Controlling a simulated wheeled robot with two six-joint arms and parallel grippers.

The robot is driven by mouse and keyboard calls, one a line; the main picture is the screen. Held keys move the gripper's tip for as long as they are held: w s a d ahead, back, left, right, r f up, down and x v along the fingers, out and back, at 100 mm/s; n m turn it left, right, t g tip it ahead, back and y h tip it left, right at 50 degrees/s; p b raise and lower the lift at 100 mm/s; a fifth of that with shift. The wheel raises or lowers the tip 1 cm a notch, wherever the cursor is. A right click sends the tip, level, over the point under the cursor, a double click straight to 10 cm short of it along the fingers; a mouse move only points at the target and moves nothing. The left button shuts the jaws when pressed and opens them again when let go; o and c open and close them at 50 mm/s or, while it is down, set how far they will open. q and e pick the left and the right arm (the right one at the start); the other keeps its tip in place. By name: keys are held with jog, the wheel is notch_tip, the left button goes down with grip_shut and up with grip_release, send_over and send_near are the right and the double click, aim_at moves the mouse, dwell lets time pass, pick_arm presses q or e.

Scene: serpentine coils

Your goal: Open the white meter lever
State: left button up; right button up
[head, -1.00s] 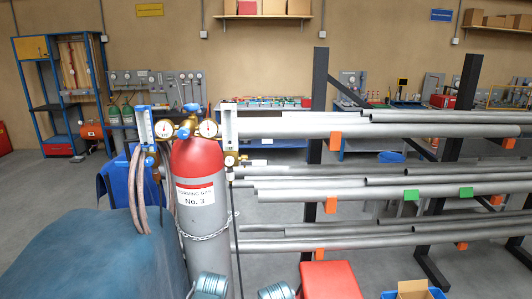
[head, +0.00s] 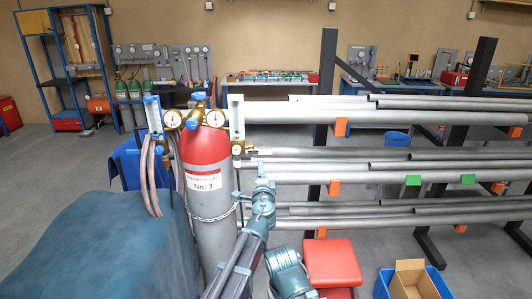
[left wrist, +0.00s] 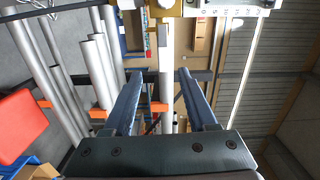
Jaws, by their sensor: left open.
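The red-topped grey gas cylinder (head: 213,230) stands left of centre in the head view. The white meter (head: 237,117) is an upright tube at the right of its brass regulator, with a brass valve (head: 239,150) below it. In the left wrist view the white meter (left wrist: 238,6) lies across the top edge beside brass fittings (left wrist: 170,9), partly cut off. The lever itself is not clear in either view. My left gripper (head: 262,170) is right of and below the meter. Its fingers (left wrist: 160,75) are open and empty, apart from the fittings.
Steel pipes on a rack (head: 390,117) fill the right side, close behind my left gripper. A blue-covered block (head: 100,245) stands left, a red stool (head: 331,262) and a cardboard box (head: 410,280) lower right. A blue meter (head: 153,115) with hoses is left.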

aim_at(266, 153)
pick_arm(q)
jog(key=shift+m+h, duration=0.5)
jog(key=w, duration=0.4)
jog(key=w+d, duration=0.1)
jog(key=w, duration=0.9)
jog(key=shift+d+r, duration=0.2)
jog(key=shift+d, duration=0.1)
grip_shut()
dwell(0.6)
